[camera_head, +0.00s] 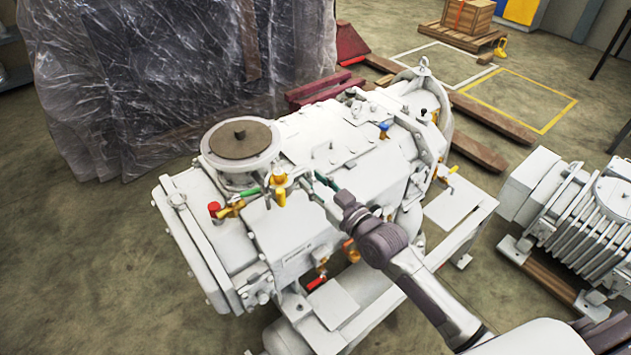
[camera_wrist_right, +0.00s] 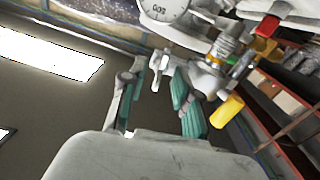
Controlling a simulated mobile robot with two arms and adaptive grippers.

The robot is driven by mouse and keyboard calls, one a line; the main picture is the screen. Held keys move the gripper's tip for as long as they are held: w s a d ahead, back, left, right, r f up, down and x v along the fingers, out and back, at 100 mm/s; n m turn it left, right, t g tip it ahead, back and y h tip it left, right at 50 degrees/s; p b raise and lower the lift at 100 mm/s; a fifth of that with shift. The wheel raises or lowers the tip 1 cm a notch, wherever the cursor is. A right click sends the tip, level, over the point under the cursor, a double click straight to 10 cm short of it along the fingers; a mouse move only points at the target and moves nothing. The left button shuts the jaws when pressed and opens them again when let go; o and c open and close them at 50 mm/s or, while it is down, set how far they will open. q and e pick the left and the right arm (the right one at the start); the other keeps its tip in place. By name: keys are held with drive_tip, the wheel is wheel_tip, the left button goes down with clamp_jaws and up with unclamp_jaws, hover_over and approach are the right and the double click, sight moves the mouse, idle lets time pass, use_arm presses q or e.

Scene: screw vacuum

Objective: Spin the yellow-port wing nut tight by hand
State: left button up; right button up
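The pump's yellow port fitting (camera_head: 280,188) stands on the white vacuum pump (camera_head: 325,150), right of the round brown-topped flange. A yellow part (camera_wrist_right: 227,112) shows right of my fingers in the right wrist view. My right gripper (camera_head: 316,187) reaches in from the lower right, its tips just right of the yellow fitting. In the wrist view its two teal-padded fingers (camera_wrist_right: 161,78) stand apart. A small pale part (camera_wrist_right: 160,68) shows between the fingertips; it may be the wing nut, and contact is unclear. My left gripper is out of view.
A red knob (camera_head: 213,209) and a green handle (camera_head: 250,192) sit left of the yellow fitting. A round dial (camera_wrist_right: 160,8) is near the fingertips in the wrist view. Plastic-wrapped goods (camera_head: 170,70) stand behind. Another machine (camera_head: 570,200) is at right.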

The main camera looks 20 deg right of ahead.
clamp_jaws()
drive_tip(key=shift+m, duration=0.4)
drive_tip(key=m, duration=0.8)
drive_tip(key=m+p, duration=0.1)
drive_tip(key=m, duration=0.7)
drive_tip(key=m+p, duration=0.1)
drive_tip(key=m, duration=0.7)
drive_tip(key=shift+d+f, duration=0.15)
drive_tip(key=shift+f, duration=0.2)
